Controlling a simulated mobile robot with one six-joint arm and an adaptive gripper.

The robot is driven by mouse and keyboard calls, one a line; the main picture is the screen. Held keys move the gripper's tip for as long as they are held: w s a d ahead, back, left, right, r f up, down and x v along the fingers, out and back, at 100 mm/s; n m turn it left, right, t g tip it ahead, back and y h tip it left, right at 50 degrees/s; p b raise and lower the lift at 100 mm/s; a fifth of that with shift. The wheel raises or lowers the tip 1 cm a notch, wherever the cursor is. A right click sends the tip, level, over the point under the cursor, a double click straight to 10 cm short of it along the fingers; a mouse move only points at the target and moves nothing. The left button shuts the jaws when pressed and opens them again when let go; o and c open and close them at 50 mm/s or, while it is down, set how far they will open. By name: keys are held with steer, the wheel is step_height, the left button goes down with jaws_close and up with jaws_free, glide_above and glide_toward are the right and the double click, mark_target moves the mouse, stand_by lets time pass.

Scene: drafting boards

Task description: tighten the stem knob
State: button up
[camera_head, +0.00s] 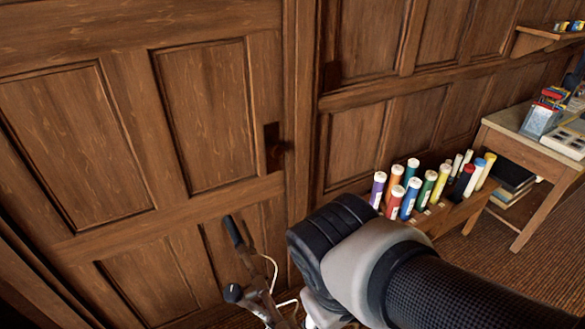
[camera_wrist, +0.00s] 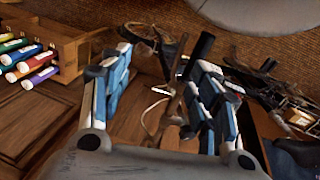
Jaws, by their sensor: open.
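A brown handlebar-like frame with two dark grips (camera_head: 236,232) stands in front of the panelled door in the head view, with a thin white cable looping off it. In the wrist view, a black grip (camera_wrist: 201,48) and the white cable (camera_wrist: 150,108) show beyond and between the fingers. I cannot make out the stem knob clearly in either view. My gripper (camera_wrist: 160,58) is open, its blue and white fingers wide apart with nothing held between them. In the head view its fingers are hidden; my arm crosses the lower middle, right of the frame.
A wooden rack (camera_head: 452,215) of several coloured tubes stands against the panelled wall, beyond my arm. A wooden table (camera_head: 530,140) with boxes is at the right. The panelled door (camera_head: 206,115) with a dark handle is close behind the frame. Dark clutter (camera_wrist: 262,85) lies right in the wrist view.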

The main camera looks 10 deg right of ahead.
steer(key=shift+w+d+r+m+t+y, duration=0.2)
steer(key=shift+r+m+t+y, duration=0.25)
steer(key=shift+r+m, duration=0.25)
